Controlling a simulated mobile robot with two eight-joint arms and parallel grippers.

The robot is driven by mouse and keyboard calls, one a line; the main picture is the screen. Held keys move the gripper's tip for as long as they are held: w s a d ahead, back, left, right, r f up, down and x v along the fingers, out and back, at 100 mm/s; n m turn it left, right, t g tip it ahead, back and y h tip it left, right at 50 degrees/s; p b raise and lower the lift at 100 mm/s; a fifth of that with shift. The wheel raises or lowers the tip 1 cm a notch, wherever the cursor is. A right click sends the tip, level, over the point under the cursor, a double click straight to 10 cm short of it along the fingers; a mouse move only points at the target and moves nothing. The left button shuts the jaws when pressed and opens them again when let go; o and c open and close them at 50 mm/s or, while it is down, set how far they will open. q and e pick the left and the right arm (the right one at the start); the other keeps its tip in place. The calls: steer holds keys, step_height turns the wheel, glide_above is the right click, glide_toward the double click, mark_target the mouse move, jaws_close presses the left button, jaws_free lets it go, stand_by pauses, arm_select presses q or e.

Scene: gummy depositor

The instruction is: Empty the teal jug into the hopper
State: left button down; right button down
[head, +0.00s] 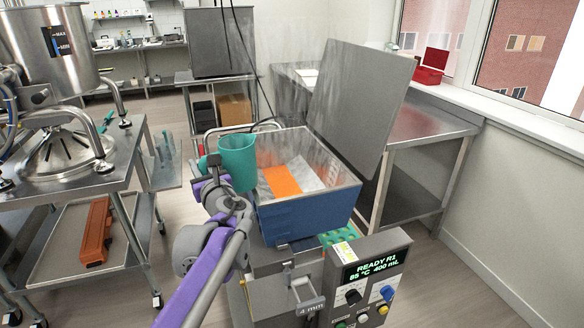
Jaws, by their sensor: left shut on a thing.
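The teal jug (238,168) is near the middle of the head view, roughly upright, at the left rim of the hopper. Its contents cannot be made out. My left gripper (208,168) is shut on the jug at its left, handle side; the fingers are partly hidden. The hopper (308,212) is an open blue box with a grey inner wall. An orange patch (282,181) shows inside it. Its grey lid (362,95) stands raised at the back right. I cannot tell whether the jug touches the rim. My right gripper is not in view.
A control panel (370,280) reading "READY R1 85 °C 400 mL" stands in front of the hopper. A steel table (425,125) is behind at right. A steel cart (120,160) with a large pot (55,50) is at left. Floor is free between cart and depositor.

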arm_select(q)
steer(key=shift+w+d, duration=0.1)
steer(key=shift+d, duration=0.1)
step_height(320, 180, up, 5)
steer(key=p, duration=0.4)
steer(key=s+a, duration=0.1)
steer(key=s, duration=0.7)
steer(key=shift+p, duration=0.45)
stand_by(0.3)
